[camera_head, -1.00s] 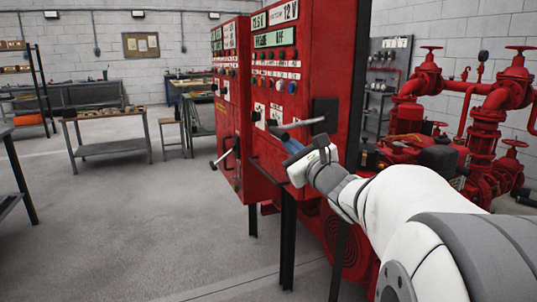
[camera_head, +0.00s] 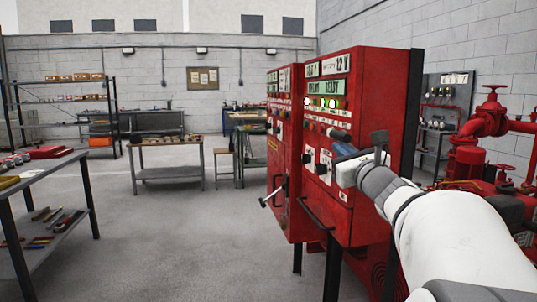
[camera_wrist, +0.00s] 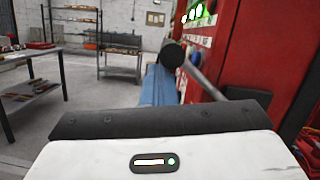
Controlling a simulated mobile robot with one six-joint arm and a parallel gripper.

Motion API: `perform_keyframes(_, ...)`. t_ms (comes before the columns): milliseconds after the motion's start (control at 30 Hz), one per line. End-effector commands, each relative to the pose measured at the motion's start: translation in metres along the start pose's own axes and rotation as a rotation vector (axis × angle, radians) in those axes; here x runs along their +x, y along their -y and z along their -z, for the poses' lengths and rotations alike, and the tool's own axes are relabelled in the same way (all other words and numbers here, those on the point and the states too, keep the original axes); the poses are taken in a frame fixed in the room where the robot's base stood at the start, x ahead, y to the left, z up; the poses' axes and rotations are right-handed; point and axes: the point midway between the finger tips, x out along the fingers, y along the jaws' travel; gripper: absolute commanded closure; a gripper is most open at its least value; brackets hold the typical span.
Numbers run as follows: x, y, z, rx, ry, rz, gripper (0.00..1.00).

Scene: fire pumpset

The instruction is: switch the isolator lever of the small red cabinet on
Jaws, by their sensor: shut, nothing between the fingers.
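The nearer red cabinet (camera_head: 372,90) stands right of centre in the head view, with lit green lamps on its front. In the wrist view a lever (camera_wrist: 172,53) shows its round black knob end-on, with a grey shaft running right and down beside the cabinet (camera_wrist: 245,55). My gripper (camera_head: 343,150) is at this cabinet, shut and empty. Its blue fingers (camera_wrist: 158,88) show just below and beyond the knob; I cannot tell whether they touch the lever. My gripper and wrist partly hide the lever area in the head view.
A second red cabinet (camera_head: 278,150) stands close on the left, with its own lever (camera_head: 271,198) sticking out. Red pump pipework (camera_head: 480,135) stands at the right. A table with tools (camera_head: 80,175) is at the left. The floor between is clear.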

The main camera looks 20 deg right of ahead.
Motion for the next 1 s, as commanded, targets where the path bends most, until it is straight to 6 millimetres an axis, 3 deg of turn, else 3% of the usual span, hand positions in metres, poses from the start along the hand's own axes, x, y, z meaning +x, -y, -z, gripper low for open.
perform_keyframes(667, 0.001, 0.005, -0.008, -0.002, 0.011, 0.005, 1.00)
perform_keyframes(1000, -0.007, -0.011, 0.028, 0.000, 0.002, 0.002, 1.00)
